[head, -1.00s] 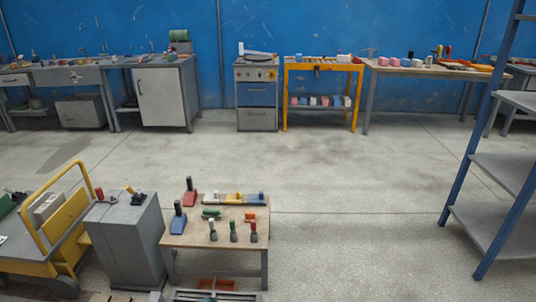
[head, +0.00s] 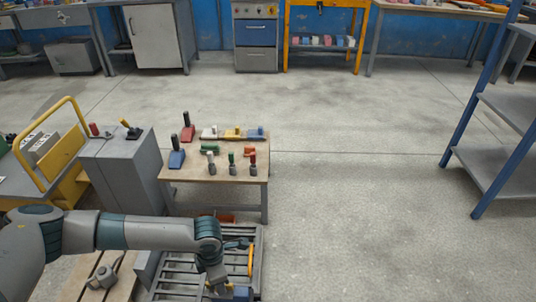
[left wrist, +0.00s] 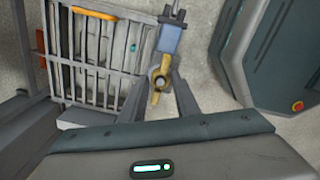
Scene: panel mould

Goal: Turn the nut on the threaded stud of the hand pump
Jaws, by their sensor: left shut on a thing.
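My left gripper (head: 219,288) reaches down from the left over the near end of the slatted grey panel mould (head: 180,268). In the left wrist view its two fingers (left wrist: 160,90) close from both sides on a brass-yellow winged nut (left wrist: 157,97). The round pale end of the threaded stud (left wrist: 159,82) shows in the middle of the nut. The stud is at a blue-grey block (left wrist: 170,38), which I take as part of the hand pump; it also shows in the head view (head: 242,293). The finger contacts are partly hidden. My right gripper is not in view.
An orange bar (head: 250,261) lies along the mould's right side. A wooden table (head: 222,172) with several coloured-handled tools stands behind it. A grey cabinet (head: 115,175) and yellow cart (head: 60,150) stand left. A pallet with a grey object (head: 102,277) lies front left.

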